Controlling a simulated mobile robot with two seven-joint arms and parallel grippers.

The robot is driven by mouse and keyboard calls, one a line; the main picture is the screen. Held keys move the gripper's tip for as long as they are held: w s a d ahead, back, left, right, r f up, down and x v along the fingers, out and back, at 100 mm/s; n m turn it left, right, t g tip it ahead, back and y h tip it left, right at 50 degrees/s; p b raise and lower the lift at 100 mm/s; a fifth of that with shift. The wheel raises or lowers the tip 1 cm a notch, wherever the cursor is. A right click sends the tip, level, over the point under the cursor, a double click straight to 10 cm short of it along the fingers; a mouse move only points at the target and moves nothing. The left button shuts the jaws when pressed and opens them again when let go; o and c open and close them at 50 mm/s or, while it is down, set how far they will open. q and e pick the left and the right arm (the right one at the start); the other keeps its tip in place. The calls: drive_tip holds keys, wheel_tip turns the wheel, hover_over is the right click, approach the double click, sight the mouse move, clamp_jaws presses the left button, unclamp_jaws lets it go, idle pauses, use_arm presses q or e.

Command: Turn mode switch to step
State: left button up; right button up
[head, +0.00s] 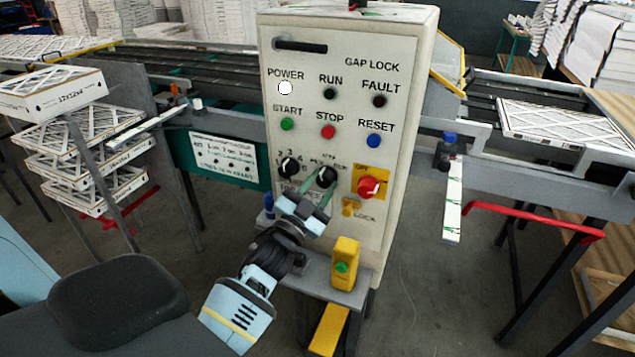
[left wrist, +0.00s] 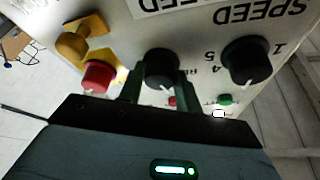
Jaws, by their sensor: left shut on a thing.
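The mode switch (head: 327,177) is a black round knob on the light control panel, right of the black speed knob (head: 290,168). My left gripper (head: 318,192) reaches up to it from below. In the left wrist view the mode switch (left wrist: 162,66) sits between the two green fingers of my left gripper (left wrist: 159,88), which are shut on it. A white mark shows on the knob's lower edge there. The small lettering around the switch is too blurred and covered in the head view to read its setting. My right gripper is not in view.
A red knob (head: 369,187) on a yellow plate is close right of the switch, with a yellow lock tab (head: 350,207) below. The white power lamp (head: 285,88) is lit. A yellow post with a green button (head: 345,264) stands on the ledge below.

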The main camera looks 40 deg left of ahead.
use_arm(q)
drive_tip(key=m, duration=0.1)
drive_tip(key=r+m+h+p, duration=0.1)
drive_tip(key=m, duration=0.1)
drive_tip(key=shift+a+m+h, duration=0.15)
drive_tip(key=shift+m+h, duration=0.15)
drive_tip(key=shift+m+g+h+p, duration=0.3)
drive_tip(key=shift+m+h+p, duration=0.1)
drive_tip(key=shift+m, duration=0.2)
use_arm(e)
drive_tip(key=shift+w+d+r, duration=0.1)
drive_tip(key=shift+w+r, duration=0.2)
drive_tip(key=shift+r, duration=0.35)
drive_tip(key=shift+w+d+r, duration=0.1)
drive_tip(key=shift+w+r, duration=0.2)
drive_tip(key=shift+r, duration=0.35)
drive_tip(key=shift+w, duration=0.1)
use_arm(q)
drive_tip(key=o, duration=1)
drive_tip(key=shift+f, duration=0.1)
drive_tip(key=shift+w+f, duration=0.25)
drive_tip(key=b+v, duration=0.1)
drive_tip(key=v, duration=0.6)
drive_tip(key=shift+s, duration=0.4)
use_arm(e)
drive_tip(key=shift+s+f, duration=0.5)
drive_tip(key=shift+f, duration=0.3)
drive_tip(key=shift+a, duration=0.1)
